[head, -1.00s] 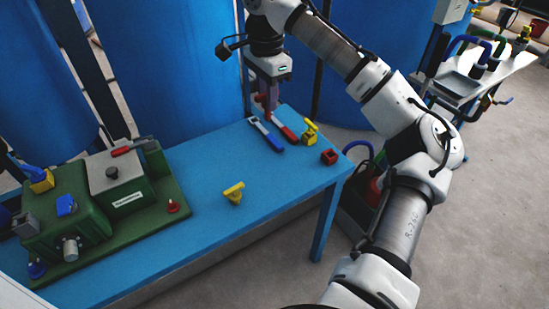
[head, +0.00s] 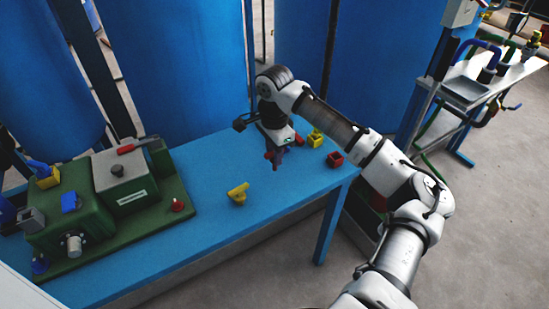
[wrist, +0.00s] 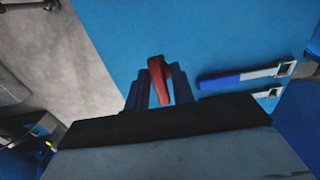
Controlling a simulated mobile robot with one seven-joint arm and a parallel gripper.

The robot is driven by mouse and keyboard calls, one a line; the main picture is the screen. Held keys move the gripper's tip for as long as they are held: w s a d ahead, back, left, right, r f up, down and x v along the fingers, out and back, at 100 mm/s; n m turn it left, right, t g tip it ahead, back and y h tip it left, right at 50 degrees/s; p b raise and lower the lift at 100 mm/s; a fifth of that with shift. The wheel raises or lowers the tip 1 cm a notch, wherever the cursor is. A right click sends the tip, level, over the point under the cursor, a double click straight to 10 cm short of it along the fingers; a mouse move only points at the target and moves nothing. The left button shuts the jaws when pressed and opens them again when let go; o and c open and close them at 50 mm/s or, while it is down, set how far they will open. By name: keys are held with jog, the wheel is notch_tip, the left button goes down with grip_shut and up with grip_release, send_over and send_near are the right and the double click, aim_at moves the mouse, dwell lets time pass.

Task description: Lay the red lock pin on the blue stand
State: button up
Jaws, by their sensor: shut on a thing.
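The red lock pin (wrist: 159,80) is between the fingers of my gripper (wrist: 157,90) in the wrist view, with its red end showing past the fingertips. In the head view my gripper (head: 274,162) points down over the right half of the blue stand (head: 210,235), a flat blue table. A little of the red pin (head: 268,155) shows beside the fingers there. The blue stand (wrist: 200,40) also lies beneath the pin in the wrist view. I cannot tell whether the pin touches the surface.
A blue-handled tool (wrist: 222,80) lies right of the fingers. A yellow fitting (head: 238,194) sits left of my gripper; a yellow block (head: 315,138) and a red block (head: 335,159) sit right. The green autoclave (head: 95,210) fills the left end, with a red knob (head: 177,205). Front-middle table is bare.

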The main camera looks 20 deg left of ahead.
jog(key=shift+f, duration=1.25)
jog(key=o, duration=1)
jog(key=shift+f, duration=0.15)
notch_tip(320, 180, up, 12)
jog(key=shift+r, duration=0.2)
